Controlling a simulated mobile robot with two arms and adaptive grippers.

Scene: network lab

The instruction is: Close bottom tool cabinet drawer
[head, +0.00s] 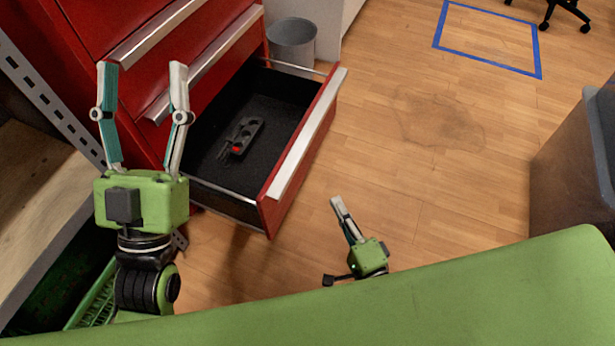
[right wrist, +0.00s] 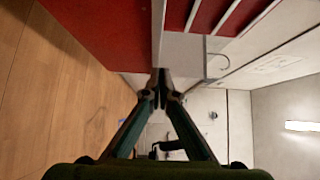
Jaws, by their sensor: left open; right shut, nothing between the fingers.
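The red tool cabinet (head: 95,25) stands at the upper left in the head view. Its bottom drawer (head: 290,160) is pulled out, with a silver handle strip along its front and a black lining inside. My left gripper (head: 140,72) is open and empty, in front of the cabinet to the left of the drawer in the picture. My right gripper (head: 338,202) is shut and empty, to the right of and apart from the drawer front. In the right wrist view its fingertips (right wrist: 161,75) meet, with red cabinet surfaces beyond them.
A black tool with a red spot (head: 238,140) lies in the drawer. A grey bin (head: 292,42) stands behind it. A wooden shelf (head: 35,200) is at the left, a dark grey container (head: 570,150) at the right. The wooden floor between is clear.

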